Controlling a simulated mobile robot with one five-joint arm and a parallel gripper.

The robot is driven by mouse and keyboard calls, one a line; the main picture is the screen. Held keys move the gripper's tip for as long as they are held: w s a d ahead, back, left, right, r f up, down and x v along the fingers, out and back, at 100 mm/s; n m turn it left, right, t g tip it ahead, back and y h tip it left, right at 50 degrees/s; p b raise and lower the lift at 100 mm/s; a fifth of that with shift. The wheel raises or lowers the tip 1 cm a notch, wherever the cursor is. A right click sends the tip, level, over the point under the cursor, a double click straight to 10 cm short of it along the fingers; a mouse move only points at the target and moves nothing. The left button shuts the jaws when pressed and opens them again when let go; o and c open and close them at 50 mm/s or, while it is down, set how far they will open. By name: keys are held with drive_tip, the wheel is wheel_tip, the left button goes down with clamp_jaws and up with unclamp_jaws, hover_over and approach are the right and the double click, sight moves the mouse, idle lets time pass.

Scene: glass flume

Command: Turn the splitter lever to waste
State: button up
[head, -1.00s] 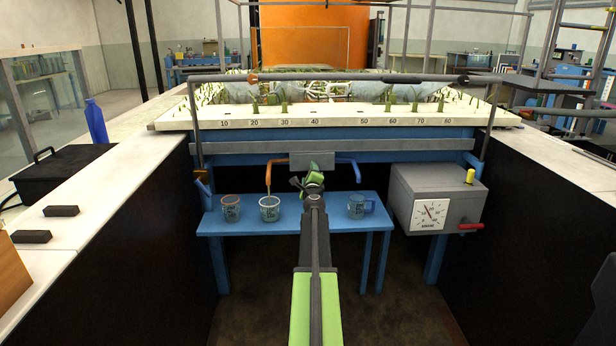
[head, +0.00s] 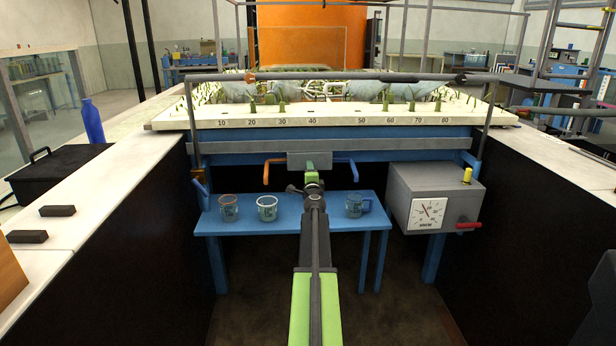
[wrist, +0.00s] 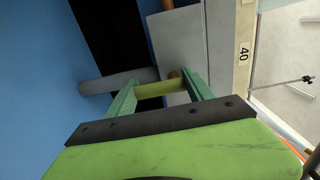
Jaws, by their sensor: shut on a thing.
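The splitter is a grey box (head: 296,160) under the flume's front edge. An orange spout (head: 266,172) leaves its left side and a blue spout (head: 351,166) its right. The grey box also shows in the wrist view (wrist: 180,40). My gripper (head: 312,178) is in front of the box and hides part of it. In the wrist view, my gripper (wrist: 160,88) has its green fingers shut on the yellow-green splitter lever (wrist: 155,90), which lies across between them. In the head view the lever is hard to make out behind my gripper.
A blue bench (head: 285,228) stands below, bearing a left cup (head: 228,207), a middle cup (head: 267,208) and a right cup (head: 354,206). A grey gauge box (head: 400,190) with a red handle (head: 468,226) is at the right. White counters flank the gap.

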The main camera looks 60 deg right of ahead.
drive_tip(key=shift+s+d, duration=0.15)
drive_tip(key=shift+s, duration=0.05)
drive_tip(key=o, duration=1.2)
drive_tip(key=shift+o, duration=0.9)
drive_tip(key=v, duration=1.7)
drive_tip(key=shift+a, duration=0.25)
